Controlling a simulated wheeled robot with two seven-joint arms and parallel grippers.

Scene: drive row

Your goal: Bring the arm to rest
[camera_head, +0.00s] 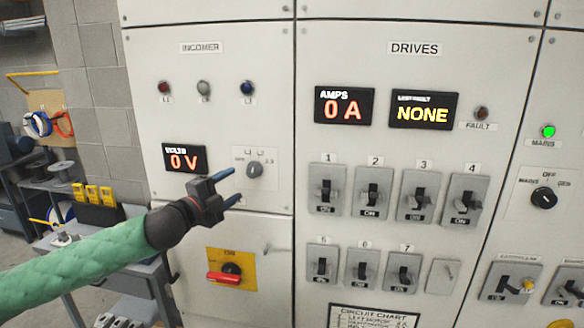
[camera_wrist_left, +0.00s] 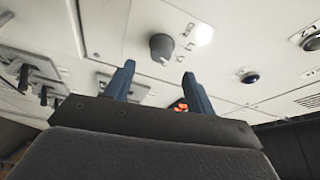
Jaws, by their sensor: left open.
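My left arm comes in from the left in a green sleeve. Its gripper (camera_head: 231,187) is in front of the incomer panel (camera_head: 220,120), below and left of a grey selector knob (camera_head: 254,170). The two blue fingers are apart with nothing between them. In the left wrist view the gripper (camera_wrist_left: 158,85) also shows open and empty, with the selector knob (camera_wrist_left: 162,46) beyond the fingertips. I cannot tell the exact gap, but no contact shows. My right gripper is not in view.
The volts display (camera_head: 184,158) reads 0 V. A red-handled switch on a yellow plate (camera_head: 232,257) is below the gripper. The drives panel (camera_head: 390,145) with several breakers stands to the right. A grey cart (camera_head: 118,243) with yellow items is at the left.

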